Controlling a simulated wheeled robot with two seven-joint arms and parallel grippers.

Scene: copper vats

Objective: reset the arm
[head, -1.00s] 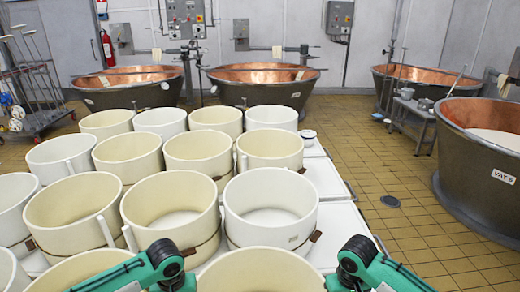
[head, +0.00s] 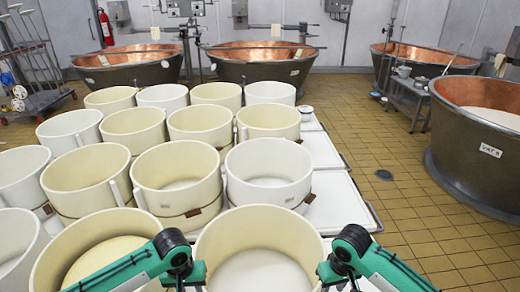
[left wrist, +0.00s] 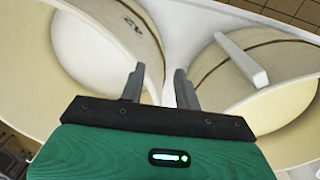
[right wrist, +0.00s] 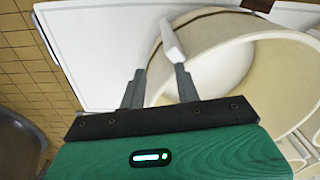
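My left gripper (left wrist: 160,85) is open and empty in the left wrist view. Its two grey fingers stand apart over the gap between two round cream tubs (left wrist: 95,55). My right gripper (right wrist: 158,88) is open in the right wrist view, with a clear gap between its fingers. One finger overlaps the rim of a cream tub (right wrist: 262,45) in the picture, near a white upright bar; I cannot tell if they touch. In the head view both green and dark forearms come in at the bottom, and the fingertips are not clearly seen.
Rows of cream and white tubs (head: 268,180) stand close together on white tables (head: 340,205) in front of me. Copper vats (head: 262,62) line the back, and another vat (head: 478,135) stands at the right. Tiled floor (head: 400,215) is open between the tables and the right vat.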

